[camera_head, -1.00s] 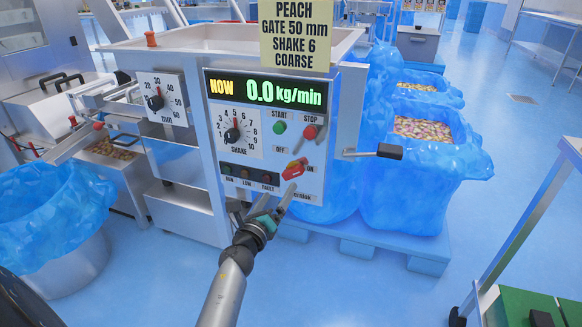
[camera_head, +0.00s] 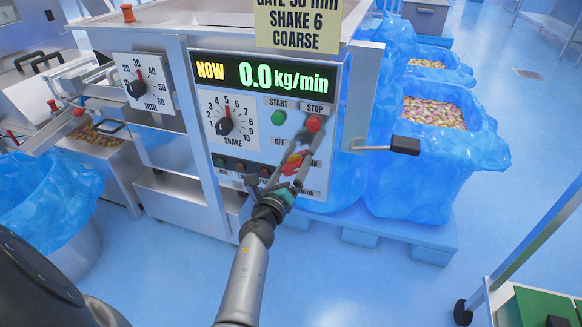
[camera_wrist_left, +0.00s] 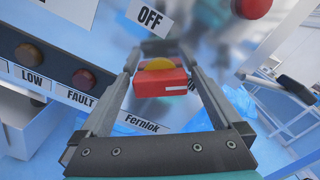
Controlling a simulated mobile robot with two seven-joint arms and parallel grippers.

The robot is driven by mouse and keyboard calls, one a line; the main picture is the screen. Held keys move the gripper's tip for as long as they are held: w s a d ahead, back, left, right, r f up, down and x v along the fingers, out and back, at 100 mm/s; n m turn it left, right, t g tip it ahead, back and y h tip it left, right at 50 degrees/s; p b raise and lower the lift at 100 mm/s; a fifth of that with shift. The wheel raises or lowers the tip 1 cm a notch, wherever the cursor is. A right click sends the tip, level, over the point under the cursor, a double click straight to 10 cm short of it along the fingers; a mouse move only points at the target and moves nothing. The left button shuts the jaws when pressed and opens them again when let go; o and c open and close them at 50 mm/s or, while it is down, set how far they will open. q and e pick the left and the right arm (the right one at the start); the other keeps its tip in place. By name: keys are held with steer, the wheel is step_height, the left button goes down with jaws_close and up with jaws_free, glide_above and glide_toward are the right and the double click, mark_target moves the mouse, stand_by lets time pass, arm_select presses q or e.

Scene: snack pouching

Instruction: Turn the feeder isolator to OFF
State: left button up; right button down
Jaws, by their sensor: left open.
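The feeder isolator (camera_head: 294,161) is a red handle with yellow on it, low on the right of the control panel (camera_head: 205,80). Its OFF label (camera_head: 278,142) is up and left of it, and is clear in the left wrist view (camera_wrist_left: 150,17). The ON label is mostly hidden behind my finger. My left gripper (camera_head: 292,166) is open in front of the isolator. In the left wrist view the red handle (camera_wrist_left: 160,95) shows between the two fingers, with a gap to each side. Whether the fingers touch it cannot be told. My right gripper is in neither view.
The red STOP button (camera_head: 314,123) and green START button (camera_head: 278,117) sit just above the isolator. Indicator lamps (camera_head: 240,167) line the panel's lower left. A lever with a black grip (camera_head: 404,145) sticks out at right. Blue-lined bins (camera_head: 430,175) stand behind it.

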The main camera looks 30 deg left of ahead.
arm_select(q)
steer(key=shift+c, duration=0.2)
steer(key=c, duration=1.2)
